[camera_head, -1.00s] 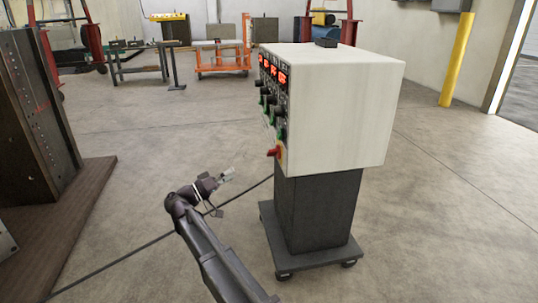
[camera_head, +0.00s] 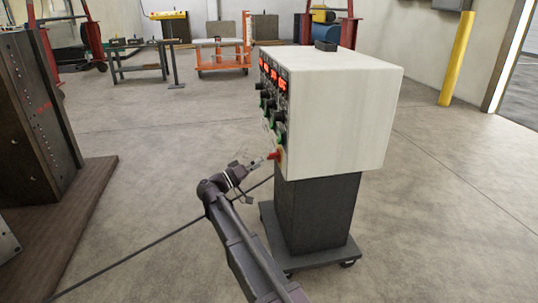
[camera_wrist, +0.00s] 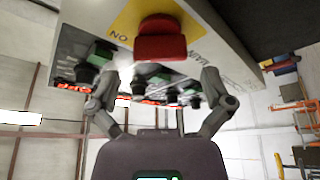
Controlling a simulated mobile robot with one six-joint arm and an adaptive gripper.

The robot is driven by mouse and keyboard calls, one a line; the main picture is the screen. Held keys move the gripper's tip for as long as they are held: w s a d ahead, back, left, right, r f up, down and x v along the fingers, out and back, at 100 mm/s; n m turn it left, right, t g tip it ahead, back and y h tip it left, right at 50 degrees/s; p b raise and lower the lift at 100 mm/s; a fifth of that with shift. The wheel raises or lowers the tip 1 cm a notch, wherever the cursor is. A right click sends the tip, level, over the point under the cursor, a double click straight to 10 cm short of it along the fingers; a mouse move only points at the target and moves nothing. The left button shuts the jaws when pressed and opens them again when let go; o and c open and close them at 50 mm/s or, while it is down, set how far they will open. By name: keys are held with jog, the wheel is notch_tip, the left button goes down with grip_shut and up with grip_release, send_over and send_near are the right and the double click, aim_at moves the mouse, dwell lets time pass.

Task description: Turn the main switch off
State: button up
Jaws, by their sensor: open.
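The main switch is a red handle (camera_wrist: 160,40) on a yellow plate (camera_wrist: 128,22), seen at the top middle of the wrist view. In the head view the red switch (camera_head: 275,155) sits low on the front panel of the white control box (camera_head: 345,105). My gripper (camera_head: 257,163) is just left of the switch in the head view. In the wrist view my gripper (camera_wrist: 158,85) has its two fingers spread apart, with the red handle between and beyond them. I cannot tell whether a finger touches it. Nothing is held.
Green-ringed black knobs (camera_head: 280,115) and red displays (camera_head: 272,72) are on the same panel. The box stands on a dark pedestal (camera_head: 318,215) with a wheeled base. A cable crosses the floor. A dark mould block (camera_head: 35,110) stands at left. The floor between is open.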

aim_at(268, 158)
jog(key=shift+p+x, duration=0.35)
jog(key=shift+x, duration=1.55)
jog(key=c, duration=1)
